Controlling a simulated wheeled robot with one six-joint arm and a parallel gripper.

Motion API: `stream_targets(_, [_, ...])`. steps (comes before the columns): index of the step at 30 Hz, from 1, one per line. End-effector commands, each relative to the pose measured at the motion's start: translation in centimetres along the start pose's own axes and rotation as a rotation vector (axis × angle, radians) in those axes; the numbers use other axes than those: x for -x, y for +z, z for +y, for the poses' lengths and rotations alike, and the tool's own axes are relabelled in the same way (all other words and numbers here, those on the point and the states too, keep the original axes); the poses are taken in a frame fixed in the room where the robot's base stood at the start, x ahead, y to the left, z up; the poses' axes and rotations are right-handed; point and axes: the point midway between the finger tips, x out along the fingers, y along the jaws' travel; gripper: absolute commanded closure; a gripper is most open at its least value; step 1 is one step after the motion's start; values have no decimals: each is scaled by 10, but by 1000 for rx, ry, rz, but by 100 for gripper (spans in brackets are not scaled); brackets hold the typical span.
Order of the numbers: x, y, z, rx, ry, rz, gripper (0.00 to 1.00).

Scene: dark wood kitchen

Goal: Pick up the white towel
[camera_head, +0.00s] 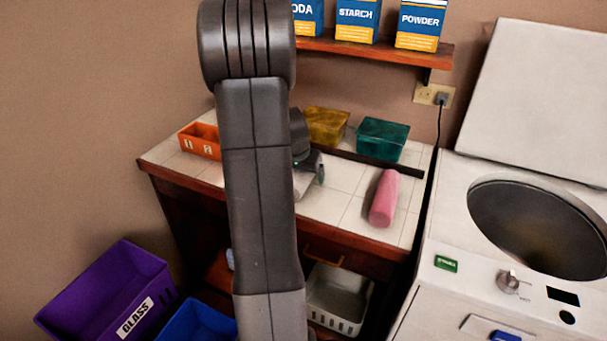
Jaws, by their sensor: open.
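I cannot clearly make out a white towel. A pale grey-white patch (302,184) shows on the tiled counter just right of my arm, but I cannot tell whether it is a towel or part of my gripper. My gripper (312,168) is low over the middle of the counter, mostly hidden behind my own arm. Its jaws are open. The arm also hides a strip of the counter. A rolled pink item (384,198), perhaps a towel, lies on the right part of the tiled counter (345,212).
An orange bin (200,141), a yellow bin (326,126) and a teal bin (382,139) stand on the counter. A shelf (375,54) with boxes hangs above. A washer (470,235) with raised lid stands right. A white basket (339,298) sits below; a purple bin (108,290) stands left.

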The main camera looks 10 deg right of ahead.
Motion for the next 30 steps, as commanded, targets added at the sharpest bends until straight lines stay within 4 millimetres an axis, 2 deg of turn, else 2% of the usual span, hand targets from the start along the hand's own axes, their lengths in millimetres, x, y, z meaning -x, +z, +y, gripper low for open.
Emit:
stream_targets(7, [-1, 0, 0, 0, 0, 0, 15])
stream_targets(15, [-1, 0, 0, 0, 0, 0, 67])
stream_targets(23, [2, -2, 0, 0, -1, 2, 67])
stream_targets(26, [12, -6, 0, -2, -1, 4, 67])
stream_targets(30, [37, -17, -1, -2, -2, 6, 67])
